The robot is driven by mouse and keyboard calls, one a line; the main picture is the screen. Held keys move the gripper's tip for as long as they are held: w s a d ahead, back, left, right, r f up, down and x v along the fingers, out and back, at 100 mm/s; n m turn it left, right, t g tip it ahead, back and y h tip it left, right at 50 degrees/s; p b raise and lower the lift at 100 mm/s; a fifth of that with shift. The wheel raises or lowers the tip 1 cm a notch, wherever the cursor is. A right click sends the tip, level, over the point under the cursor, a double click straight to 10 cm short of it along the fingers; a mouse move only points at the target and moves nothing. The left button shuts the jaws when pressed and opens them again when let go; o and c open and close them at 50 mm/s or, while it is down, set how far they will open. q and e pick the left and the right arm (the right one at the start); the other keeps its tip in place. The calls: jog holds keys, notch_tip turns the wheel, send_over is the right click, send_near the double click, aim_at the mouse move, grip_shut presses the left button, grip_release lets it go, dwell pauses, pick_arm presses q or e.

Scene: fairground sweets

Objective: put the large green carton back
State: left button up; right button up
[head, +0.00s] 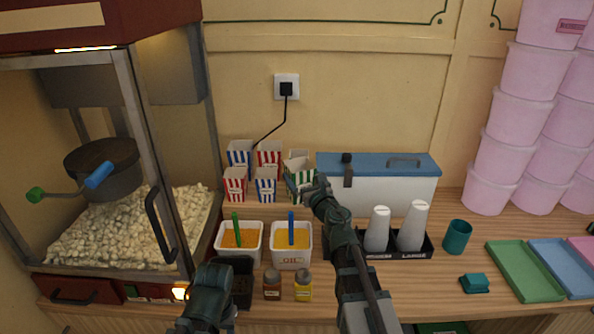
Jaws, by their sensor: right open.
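A green-and-white striped carton (297,160) stands at the right end of the back row of cartons. It looks like the large green one, and its lower part is hidden. Another green-striped carton (299,181) is in front of it, partly covered by my right gripper. My right gripper (312,188) is open at the right side of the green cartons; I cannot tell whether it touches one. My left arm comes in at the bottom left, and its jaws cannot be made out.
Blue-striped (239,152) and red-striped cartons (235,184) stand close on the left. A white case with a blue lid (385,190) is just right of my right gripper. Two tubs (291,258) and small jars (272,284) stand in front. White cone stacks (412,228) stand right.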

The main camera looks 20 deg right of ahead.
jog(key=s, duration=0.6)
jog(key=shift+s+d, duration=0.35)
jog(key=shift+s, duration=0.05)
